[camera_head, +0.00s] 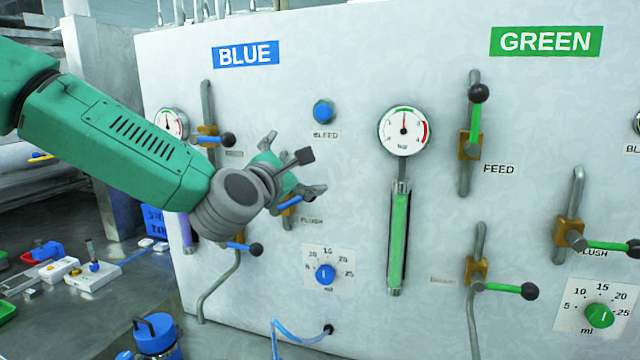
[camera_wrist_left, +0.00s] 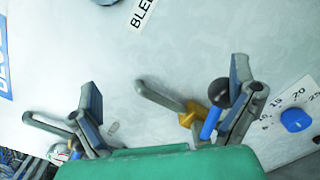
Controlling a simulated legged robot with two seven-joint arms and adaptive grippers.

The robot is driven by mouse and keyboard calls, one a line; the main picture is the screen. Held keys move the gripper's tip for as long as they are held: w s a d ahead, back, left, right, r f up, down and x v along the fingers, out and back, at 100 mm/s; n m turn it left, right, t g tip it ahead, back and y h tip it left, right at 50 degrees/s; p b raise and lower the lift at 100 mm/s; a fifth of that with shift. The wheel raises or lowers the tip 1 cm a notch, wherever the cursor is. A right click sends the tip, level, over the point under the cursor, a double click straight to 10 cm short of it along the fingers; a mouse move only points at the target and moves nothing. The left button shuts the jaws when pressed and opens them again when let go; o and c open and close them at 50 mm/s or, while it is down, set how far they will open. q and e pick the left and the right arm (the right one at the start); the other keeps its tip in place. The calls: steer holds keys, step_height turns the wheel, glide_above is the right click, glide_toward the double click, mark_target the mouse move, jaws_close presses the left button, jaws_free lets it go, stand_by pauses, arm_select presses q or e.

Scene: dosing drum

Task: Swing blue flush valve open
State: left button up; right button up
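The blue flush valve has a blue lever (camera_head: 291,204) above the FLUSH label (camera_head: 312,220), partly hidden behind my left gripper in the head view. In the left wrist view its brass body (camera_wrist_left: 191,114), blue lever (camera_wrist_left: 210,123) and black ball knob (camera_wrist_left: 219,92) show close beside the inner side of the right-hand finger. Whether they touch I cannot tell. My left gripper (camera_head: 296,166) is open in front of the panel, its fingers wide apart; it also shows in the left wrist view (camera_wrist_left: 165,108). My right gripper is not in view.
Other blue-handled valves sit left of my gripper, at upper left (camera_head: 226,139) and lower left (camera_head: 240,246). The blue dial (camera_head: 325,274) is below right, the BLEED button (camera_head: 324,111) above. A gauge (camera_head: 404,131) and green-handled valves (camera_head: 475,125) are to the right.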

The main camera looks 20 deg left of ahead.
arm_select(q)
steer(key=a, duration=0.1)
steer(key=a+f, duration=0.1)
steer(key=shift+a+f+y, duration=0.2)
steer(key=shift+a+y, duration=0.2)
steer(key=shift+a+r, duration=0.1)
steer(key=shift+a, duration=0.9)
steer(key=a, duration=0.5)
steer(key=s+d+b, duration=0.2)
steer(key=s+b, duration=0.1)
steer(key=s, duration=0.5)
steer(key=shift+s+d+f, duration=0.25)
steer(key=shift+s+d, duration=0.1)
steer(key=shift+d, duration=0.05)
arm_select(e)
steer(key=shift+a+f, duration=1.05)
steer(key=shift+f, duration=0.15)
